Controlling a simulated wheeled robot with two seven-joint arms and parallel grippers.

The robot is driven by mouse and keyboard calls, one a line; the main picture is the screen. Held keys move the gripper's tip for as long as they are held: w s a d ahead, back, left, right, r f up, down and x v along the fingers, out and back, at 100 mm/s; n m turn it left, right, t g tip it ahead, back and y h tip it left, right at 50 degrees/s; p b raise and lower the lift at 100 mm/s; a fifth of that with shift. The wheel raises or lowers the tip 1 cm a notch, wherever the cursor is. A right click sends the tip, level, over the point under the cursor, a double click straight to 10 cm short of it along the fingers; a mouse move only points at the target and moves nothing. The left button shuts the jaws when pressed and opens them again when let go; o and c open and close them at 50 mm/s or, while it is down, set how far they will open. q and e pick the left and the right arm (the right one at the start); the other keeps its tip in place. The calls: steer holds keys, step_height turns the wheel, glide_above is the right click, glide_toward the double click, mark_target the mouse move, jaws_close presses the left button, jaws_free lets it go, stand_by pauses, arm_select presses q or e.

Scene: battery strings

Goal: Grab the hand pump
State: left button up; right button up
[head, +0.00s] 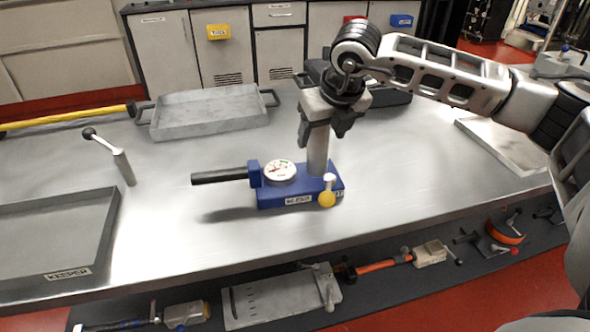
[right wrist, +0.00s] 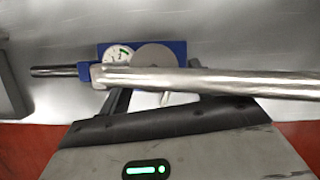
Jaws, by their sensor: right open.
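The hand pump (head: 318,152) stands upright on the table. It has a blue base, a round white gauge, a black handle pointing left, a yellow knob and a grey metal column. My right gripper (head: 323,131) is open at the top of the column, with a finger to each side of it in the head view. I cannot tell whether the fingers touch it. In the right wrist view the pump's gauge (right wrist: 118,56) and a grey disc show beyond the fingers. A silver bar crosses in front of them and hides part of the pump. My left gripper is not in view.
A grey tray (head: 213,129) stands behind left, and another tray (head: 108,232) lies at the front left. A small lever tool (head: 124,167) stands left of the pump. A dark case (head: 397,97) is behind my right gripper. Several tools lie on the lower shelf.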

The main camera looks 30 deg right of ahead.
steer(key=shift+x, duration=1.1)
jaws_close()
steer(key=shift+w+r, duration=0.15)
steer(key=shift+r, duration=0.15)
